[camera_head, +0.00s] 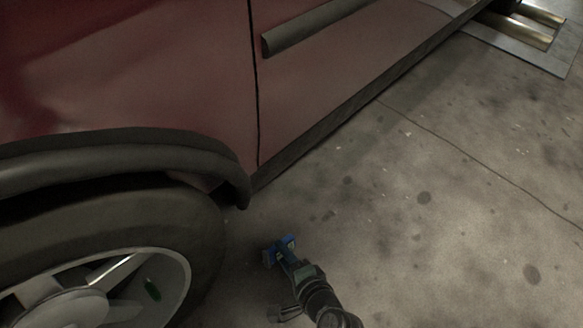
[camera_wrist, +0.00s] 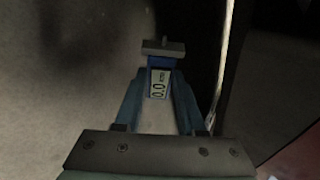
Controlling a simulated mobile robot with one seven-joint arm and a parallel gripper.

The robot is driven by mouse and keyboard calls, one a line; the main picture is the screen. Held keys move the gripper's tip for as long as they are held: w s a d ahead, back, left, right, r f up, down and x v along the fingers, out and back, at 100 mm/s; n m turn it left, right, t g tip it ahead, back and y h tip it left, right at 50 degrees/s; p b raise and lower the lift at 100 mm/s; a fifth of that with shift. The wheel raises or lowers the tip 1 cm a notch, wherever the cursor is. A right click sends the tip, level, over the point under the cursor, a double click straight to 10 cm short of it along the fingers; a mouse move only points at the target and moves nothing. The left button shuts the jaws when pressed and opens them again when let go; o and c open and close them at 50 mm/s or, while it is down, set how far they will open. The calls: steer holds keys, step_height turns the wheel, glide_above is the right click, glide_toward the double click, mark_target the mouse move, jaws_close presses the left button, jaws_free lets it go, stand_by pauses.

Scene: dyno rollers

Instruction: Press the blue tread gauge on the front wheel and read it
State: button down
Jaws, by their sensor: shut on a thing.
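The blue tread gauge (camera_head: 272,255) is held in my gripper (camera_head: 287,257), low beside the front wheel. In the wrist view the gauge (camera_wrist: 160,62) sits between the two blue fingers of my gripper (camera_wrist: 160,88). Its small display faces the camera and seems to read 0.0, with small letters after it. A grey crosspiece tops the gauge. The front wheel (camera_head: 205,225), with a dark tire and silver spoked rim, is at the lower left of the head view. A gap of floor shows between gauge and tire there. Whether they touch at depth cannot be told.
The dark red car body (camera_head: 130,80) with its black wheel arch trim (camera_head: 120,160) overhangs the wheel. Metal rollers (camera_head: 530,30) in a floor plate lie at the far top right. The stained concrete floor (camera_head: 430,200) to the right is clear.

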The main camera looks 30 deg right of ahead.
steer(key=w+a+p, duration=0.2)
steer(key=w+a, duration=0.2)
steer(key=w, duration=0.5)
steer(key=shift+w+a+r, duration=0.2)
steer(key=shift+w+r, duration=0.1)
steer(key=shift+r, duration=0.1)
stand_by(0.4)
steer(key=shift+s+a+r+p, duration=0.15)
steer(key=shift+a+r+p, duration=0.05)
steer(key=shift+a+p, duration=0.5)
steer(key=shift+s+a+r+p, duration=0.1)
steer(key=shift+a+r+p, duration=0.05)
steer(key=shift+a+p, duration=0.55)
stand_by(1.6)
steer(key=shift+d, duration=0.15)
steer(key=shift+w+d+f+b, duration=0.15)
steer(key=shift+d+f+b, duration=0.1)
steer(key=shift+d+b, duration=0.35)
steer(key=shift+w+d+f+b, duration=0.2)
steer(key=shift+d+b, duration=0.35)
steer(key=shift+d, duration=0.2)
steer(key=shift+w+d+f+b, duration=0.1)
steer(key=shift+d+f+b, duration=0.15)
steer(key=shift+d+b, duration=0.35)
steer(key=s+d+b, duration=0.1)
steer(key=s+d, duration=0.3)
steer(key=s, duration=1.1)
steer(key=shift+s, duration=0.3)
